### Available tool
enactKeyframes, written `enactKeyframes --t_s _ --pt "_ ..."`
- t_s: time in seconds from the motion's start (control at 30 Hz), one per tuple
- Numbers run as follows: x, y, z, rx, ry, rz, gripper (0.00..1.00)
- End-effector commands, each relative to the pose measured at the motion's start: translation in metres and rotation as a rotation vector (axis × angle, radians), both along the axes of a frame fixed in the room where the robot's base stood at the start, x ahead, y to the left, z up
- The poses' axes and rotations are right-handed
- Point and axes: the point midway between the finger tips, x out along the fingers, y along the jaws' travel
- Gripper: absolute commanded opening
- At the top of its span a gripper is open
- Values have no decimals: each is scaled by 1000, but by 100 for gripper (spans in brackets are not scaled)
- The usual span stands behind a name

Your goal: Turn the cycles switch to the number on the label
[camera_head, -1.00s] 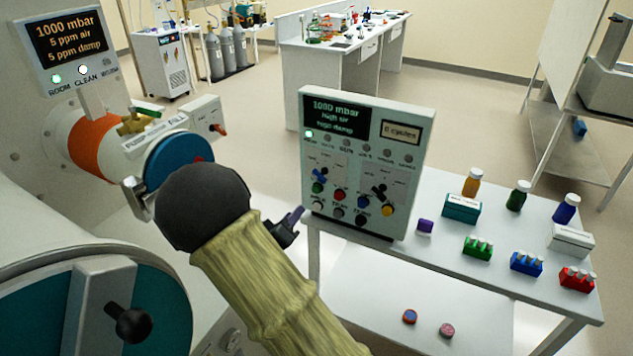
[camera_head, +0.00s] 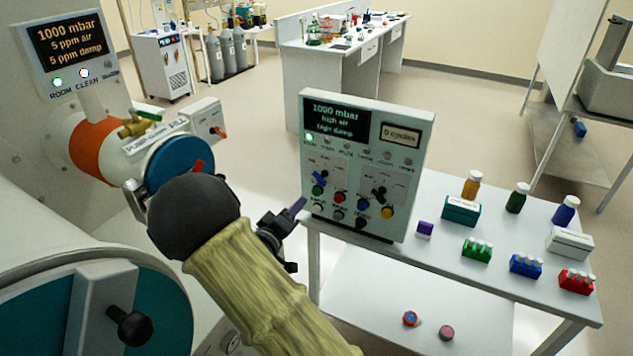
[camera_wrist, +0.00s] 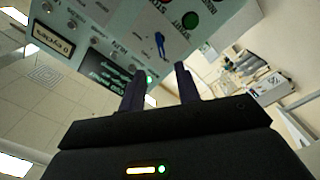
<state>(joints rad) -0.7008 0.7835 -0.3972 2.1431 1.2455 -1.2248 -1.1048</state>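The control box (camera_head: 349,220) stands on the white table, its screen reading 1000 mbar, high air, high damp. A small display (camera_head: 401,133) on it reads 0 cycles. Its face has a blue-handled switch (camera_head: 319,178) on the left and a black-handled switch (camera_head: 379,192) on the right; their small print is unreadable here, so I cannot tell which is the cycles switch. My gripper (camera_head: 299,206) is just left of the box, apart from the switches. In the wrist view my gripper (camera_wrist: 159,84) is open and empty, with the blue switch (camera_wrist: 160,44) beyond its fingers.
A white tag (camera_head: 157,133) with partly readable print is on the glovebox antechamber at left, near the blue round door (camera_head: 170,168). Bottles and vial racks (camera_head: 525,263) stand on the table (camera_head: 440,265) right of the box.

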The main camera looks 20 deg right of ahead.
Motion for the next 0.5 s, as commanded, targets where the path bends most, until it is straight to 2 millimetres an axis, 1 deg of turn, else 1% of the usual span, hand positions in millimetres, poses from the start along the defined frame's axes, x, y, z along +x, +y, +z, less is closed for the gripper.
enactKeyframes --t_s 0.03,0.5 --pt "7 -8 1 0 0 -4 33" --pt "66 -65 1 0 0 -1 33"
